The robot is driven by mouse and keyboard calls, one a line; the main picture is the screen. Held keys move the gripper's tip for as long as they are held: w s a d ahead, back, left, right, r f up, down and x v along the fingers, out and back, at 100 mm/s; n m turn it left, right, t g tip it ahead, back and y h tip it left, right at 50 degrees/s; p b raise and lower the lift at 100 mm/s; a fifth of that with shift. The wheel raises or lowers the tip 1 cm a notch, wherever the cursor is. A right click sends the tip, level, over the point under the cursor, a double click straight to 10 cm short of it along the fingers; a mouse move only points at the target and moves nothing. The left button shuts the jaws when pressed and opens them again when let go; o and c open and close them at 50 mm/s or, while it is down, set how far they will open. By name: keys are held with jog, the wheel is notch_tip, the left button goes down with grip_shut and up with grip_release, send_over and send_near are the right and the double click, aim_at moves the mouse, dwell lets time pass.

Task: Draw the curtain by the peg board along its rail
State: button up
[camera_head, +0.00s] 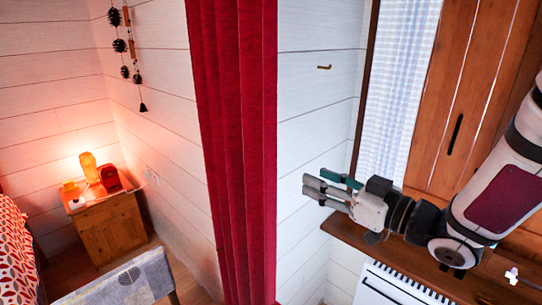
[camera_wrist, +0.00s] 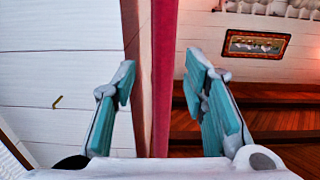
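A long red curtain (camera_head: 235,150) hangs in folds at the centre of the head view, its top out of frame. My gripper (camera_head: 316,187) is to the right of it there, with white wall showing between them. In the wrist view my gripper (camera_wrist: 164,88) is open and empty, its green-padded fingers wide apart. A narrow red upright strip (camera_wrist: 163,70), apparently the curtain's edge, lies between the fingers in the picture; its distance ahead is unclear. I cannot make out a peg board or the rail.
A brass hook (camera_head: 324,67) is on the white wall. A wooden ledge (camera_head: 350,238) and a white radiator (camera_head: 385,285) lie below my arm. A blue-checked curtain (camera_head: 403,80) and wooden shutter (camera_head: 470,90) are at right. A lit nightstand (camera_head: 110,225) and bed (camera_head: 18,255) stand left.

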aim_at(276, 161)
jog(key=x, duration=1.3)
jog(key=shift+a+r, duration=0.25)
jog(key=shift+a, duration=0.25)
grip_shut()
